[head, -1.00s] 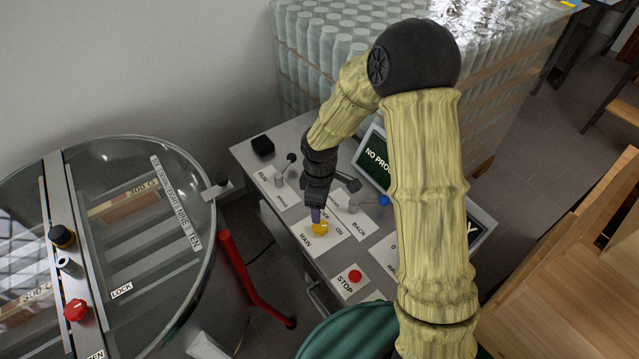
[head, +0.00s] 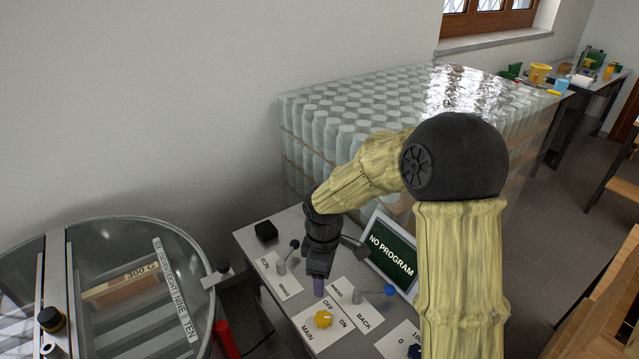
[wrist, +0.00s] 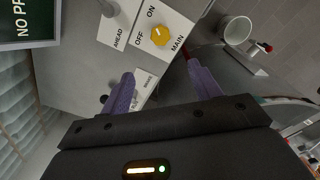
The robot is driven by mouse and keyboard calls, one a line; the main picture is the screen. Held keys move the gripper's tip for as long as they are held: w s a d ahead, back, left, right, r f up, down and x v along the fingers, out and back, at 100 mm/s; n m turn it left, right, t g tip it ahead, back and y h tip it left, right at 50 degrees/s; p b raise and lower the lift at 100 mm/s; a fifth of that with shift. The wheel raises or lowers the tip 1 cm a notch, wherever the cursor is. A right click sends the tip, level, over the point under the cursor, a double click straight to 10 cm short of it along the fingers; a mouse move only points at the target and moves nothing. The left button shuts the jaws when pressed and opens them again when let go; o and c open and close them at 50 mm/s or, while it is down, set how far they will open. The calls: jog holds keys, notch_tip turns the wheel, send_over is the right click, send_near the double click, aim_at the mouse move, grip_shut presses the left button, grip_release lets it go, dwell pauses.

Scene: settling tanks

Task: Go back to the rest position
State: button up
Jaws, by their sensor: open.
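My gripper (head: 318,287) hangs over the grey control panel (head: 262,287), a little behind the yellow MAIN knob (head: 324,319) and apart from it. In the wrist view my gripper (wrist: 163,88) shows its two purple fingers spread wide with nothing between them. The MAIN knob (wrist: 160,36) lies beyond the fingertips in that view, on a white plate (wrist: 185,22) marked OFF, ON and MAIN. My arm is bent at the elbow, which stands high at the right of the panel.
A screen (head: 391,254) reading NO PROGRAM stands behind the panel. A round glass-lidded tank (head: 185,250) is at the left. Wrapped stacked jars (head: 330,130) fill the back. A white bucket (wrist: 237,30) shows in the wrist view.

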jog(key=s+d+r+m+t, duration=0.2)
jog(key=s+d+r+m, duration=0.2)
jog(key=s+d+m, duration=0.8)
jog(key=d+m, duration=0.1)
jog(key=m, duration=0.2)
jog(key=shift+s+d+r+t, duration=0.15)
jog(key=shift+s+d+t, duration=0.15)
jog(key=shift+d, duration=0.05)
jog(key=shift+w, duration=0.1)
